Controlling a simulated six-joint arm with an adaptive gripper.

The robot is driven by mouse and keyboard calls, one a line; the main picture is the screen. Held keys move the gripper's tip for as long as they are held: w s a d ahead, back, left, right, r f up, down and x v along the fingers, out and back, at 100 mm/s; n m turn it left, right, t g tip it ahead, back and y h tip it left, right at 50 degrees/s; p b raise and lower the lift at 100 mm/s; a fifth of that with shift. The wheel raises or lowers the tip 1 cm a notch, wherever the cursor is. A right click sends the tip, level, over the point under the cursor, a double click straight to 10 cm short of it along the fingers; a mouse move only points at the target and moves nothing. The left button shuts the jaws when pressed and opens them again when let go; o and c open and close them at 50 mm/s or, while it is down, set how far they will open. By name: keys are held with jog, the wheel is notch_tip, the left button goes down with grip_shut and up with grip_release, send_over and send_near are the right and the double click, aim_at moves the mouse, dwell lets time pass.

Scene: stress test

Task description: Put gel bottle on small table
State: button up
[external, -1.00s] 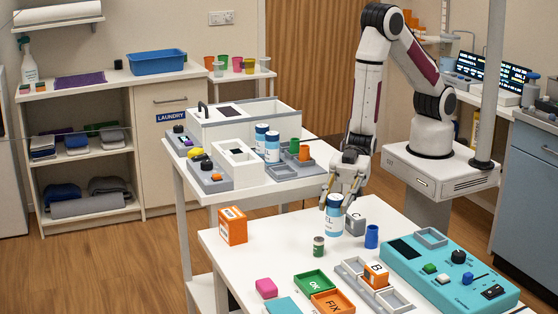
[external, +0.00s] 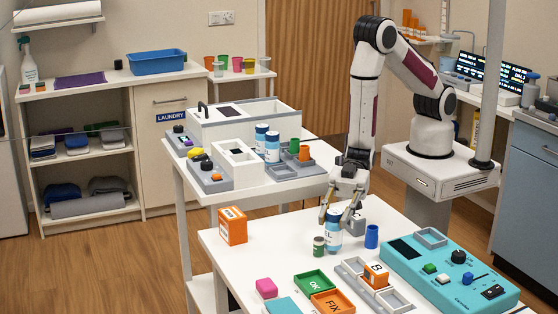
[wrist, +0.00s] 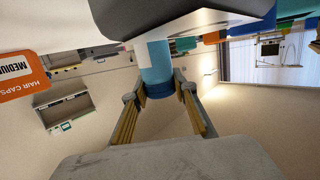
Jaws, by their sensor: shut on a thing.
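The gel bottle (external: 333,232), white and light blue with a dark blue cap, is upright over the front part of the white front table (external: 275,222); I cannot tell if its base touches the tabletop. My gripper (external: 339,217) points down at it, with its fingers around its upper part. In the wrist view, the bottle (wrist: 157,68) is between the fingers (wrist: 160,105), its dark blue end towards me. I cannot tell which of the white tables is the small one; another, with grey trays, is the middle table (external: 262,187).
A small green jar (external: 319,245) stands close left of the bottle. A grey cube (external: 356,222) and a blue cup (external: 372,236) are at its right. An orange box (external: 233,226), green tray (external: 314,281) and teal panel (external: 440,270) are further off. Two similar bottles (external: 272,147) stand on the middle table.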

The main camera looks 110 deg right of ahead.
jog(key=shift+f, duration=0.55)
jog(key=shift+f, duration=0.15)
jog(key=o, duration=1.2)
jog(key=shift+v, duration=3.8)
jog(key=shift+w, duration=0.1)
